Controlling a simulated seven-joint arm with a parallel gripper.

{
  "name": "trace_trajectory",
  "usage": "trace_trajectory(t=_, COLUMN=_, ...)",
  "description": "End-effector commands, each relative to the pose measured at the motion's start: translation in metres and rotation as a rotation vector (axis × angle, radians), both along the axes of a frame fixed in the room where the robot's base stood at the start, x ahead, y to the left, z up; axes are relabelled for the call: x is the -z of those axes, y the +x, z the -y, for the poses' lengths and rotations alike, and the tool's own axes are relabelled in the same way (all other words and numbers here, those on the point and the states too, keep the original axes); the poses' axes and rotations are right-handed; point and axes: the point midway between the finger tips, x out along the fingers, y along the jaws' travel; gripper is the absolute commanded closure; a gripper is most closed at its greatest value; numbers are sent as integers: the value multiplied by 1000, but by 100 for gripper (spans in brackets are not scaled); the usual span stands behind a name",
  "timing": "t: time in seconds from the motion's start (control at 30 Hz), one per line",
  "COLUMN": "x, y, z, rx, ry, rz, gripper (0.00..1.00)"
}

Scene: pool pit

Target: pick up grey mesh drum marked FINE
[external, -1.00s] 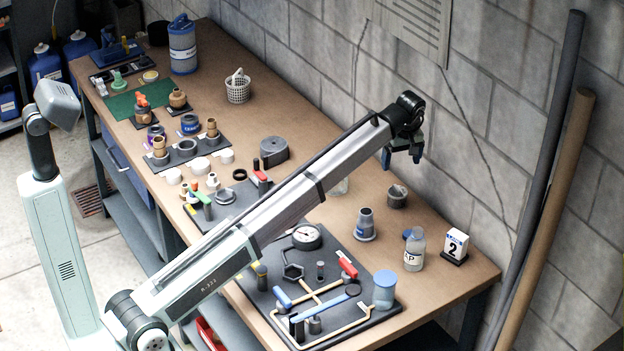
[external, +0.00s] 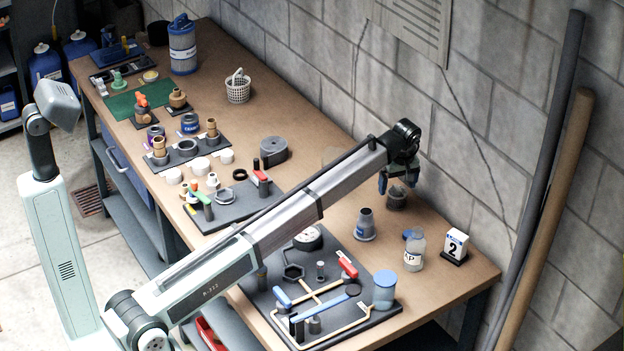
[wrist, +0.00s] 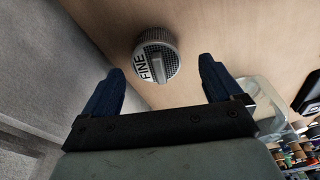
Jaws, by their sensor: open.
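The grey mesh drum marked FINE (wrist: 157,58) stands on the bench in the wrist view, just beyond and between my fingertips, with its label on the left side. In the external view the drum (external: 396,198) is near the wall side of the bench, right below my gripper (external: 398,184). My gripper (wrist: 162,85) is open and empty, its two blue fingers spread wider than the drum. The fingers look apart from the drum; in the external view they partly overlap its top, so the exact gap is hard to tell.
The block wall (external: 480,150) is close behind. A clear container (wrist: 258,98) shows beside the right finger in the wrist view.

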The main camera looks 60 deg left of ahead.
Motion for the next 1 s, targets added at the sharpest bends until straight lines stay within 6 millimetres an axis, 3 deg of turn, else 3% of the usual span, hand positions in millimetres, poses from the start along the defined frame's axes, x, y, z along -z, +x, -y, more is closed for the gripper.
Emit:
trace_trajectory(t=0.37, x=44, y=6, z=-6, rx=0, ry=0, rz=-1, gripper=7)
trace_trajectory(t=0.63, x=47, y=6, z=-7, rx=0, ry=0, rz=0, gripper=7)
trace_trajectory(t=1.0, x=47, y=6, z=-7, rx=0, ry=0, rz=0, gripper=42)
